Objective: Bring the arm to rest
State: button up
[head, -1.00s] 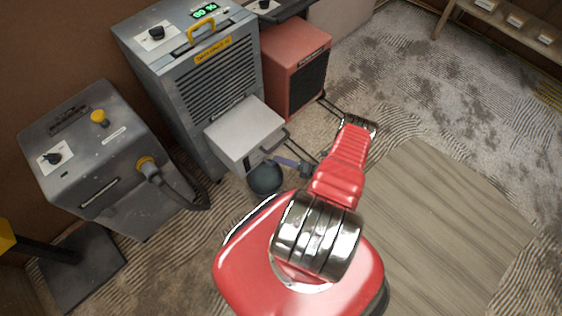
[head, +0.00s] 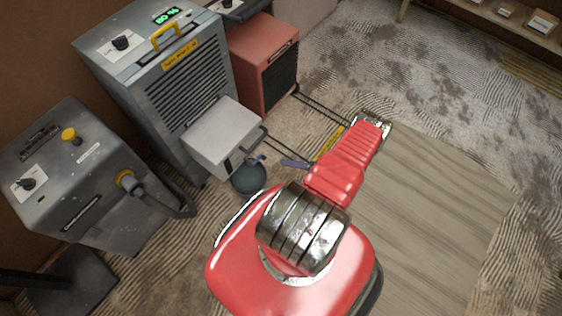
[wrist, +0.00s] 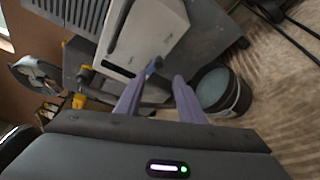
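My red arm reaches out across the head view, with its elbow joint in the foreground. My gripper (wrist: 156,78) shows in the wrist view as two purple fingers spread apart with nothing held between them. Beyond the fingertips is a small blue tap-like part (wrist: 153,66), which also shows in the head view (head: 258,159) by the white box (head: 222,132). A dark bucket (wrist: 238,97) with bluish contents stands right of the fingers; it also shows in the head view (head: 248,178).
A grey dehumidifier (head: 190,75) with a green display stands behind the white box, a red heater-like unit (head: 262,70) beside it. A grey machine with a hose (head: 85,180) is at left. Wooden boards (head: 430,220) on the right are clear. A bench (head: 490,25) stands far right.

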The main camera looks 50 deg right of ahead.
jog(key=shift+s+d+r, duration=0.1)
jog(key=shift+s+d, duration=0.15)
jog(key=shift+s, duration=0.4)
jog(key=shift+n, duration=0.3)
